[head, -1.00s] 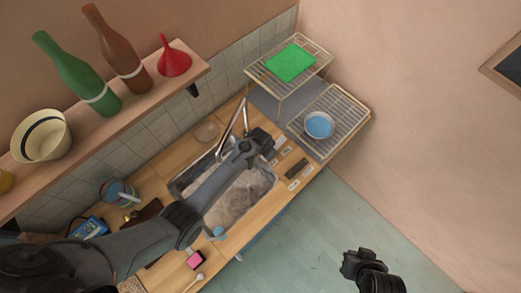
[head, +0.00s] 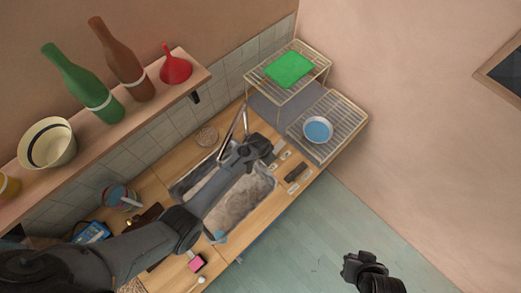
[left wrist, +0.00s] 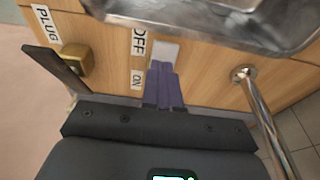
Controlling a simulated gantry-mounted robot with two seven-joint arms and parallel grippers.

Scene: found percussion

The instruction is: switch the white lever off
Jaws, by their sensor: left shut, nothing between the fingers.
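The white lever (left wrist: 164,54) shows in the left wrist view as a pale block on the wooden counter, beside the OFF label (left wrist: 139,41) and the ON label (left wrist: 137,80). My left gripper (left wrist: 162,72) is shut and empty, its purple fingertips at the lever's ON-side end. They cover part of it, and I cannot tell whether they touch. In the head view the left gripper (head: 266,156) is over the counter at the sink's right end, where the lever is too small to make out. My right gripper (head: 352,268) is over the floor, away from the counter; its jaws are unclear.
The metal sink (head: 238,205) and its tap (head: 232,135) are close to my left arm. A brass block (left wrist: 78,60) with a dark lever stands by the PLUG label (left wrist: 45,25). A wire rack (head: 345,112) holds a blue bowl (head: 318,130).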

